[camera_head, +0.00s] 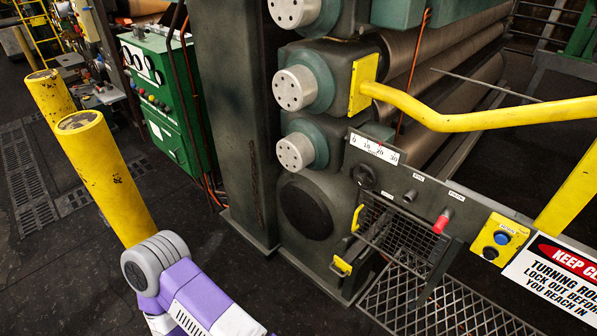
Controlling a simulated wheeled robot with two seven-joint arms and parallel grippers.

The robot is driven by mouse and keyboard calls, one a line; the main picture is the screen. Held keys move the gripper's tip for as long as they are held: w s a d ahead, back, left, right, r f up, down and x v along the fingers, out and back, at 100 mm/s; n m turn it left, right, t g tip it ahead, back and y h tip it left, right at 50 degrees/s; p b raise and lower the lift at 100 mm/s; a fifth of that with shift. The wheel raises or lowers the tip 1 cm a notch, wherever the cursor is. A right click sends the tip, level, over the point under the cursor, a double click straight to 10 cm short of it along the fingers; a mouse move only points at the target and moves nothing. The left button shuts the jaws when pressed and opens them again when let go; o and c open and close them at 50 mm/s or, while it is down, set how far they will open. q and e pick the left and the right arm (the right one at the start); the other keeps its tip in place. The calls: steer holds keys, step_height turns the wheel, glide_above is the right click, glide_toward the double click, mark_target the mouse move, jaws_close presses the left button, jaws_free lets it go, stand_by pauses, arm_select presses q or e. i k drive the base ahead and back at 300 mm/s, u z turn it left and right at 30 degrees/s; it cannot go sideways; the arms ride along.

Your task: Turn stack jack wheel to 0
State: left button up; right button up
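A grey control panel (425,186) stands at the front of the roll stack. A white scale strip (374,149) on its upper left bears small numbers, seemingly 0 to 30; I cannot make out a pointer. Below the strip is a round dark knob or wheel (363,176); I cannot tell whether it is the stack jack wheel, and its setting is unreadable. A red-ended handle (441,222) and small dark knobs sit further right on the panel. My purple and grey arm shows at the bottom left, well apart from the panel. Neither of my grippers is in view.
A yellow rail (480,114) crosses above the panel. A yellow button box (499,239) and a warning sign (556,275) are at right. A wire basket (397,233) hangs below the panel. Yellow bollards (104,176) stand at left, near a green cabinet (168,95).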

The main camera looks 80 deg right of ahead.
mark_target(359, 179)
steer(key=i, duration=1.9)
steer(key=z, duration=4.5)
steer(key=i, duration=1.65)
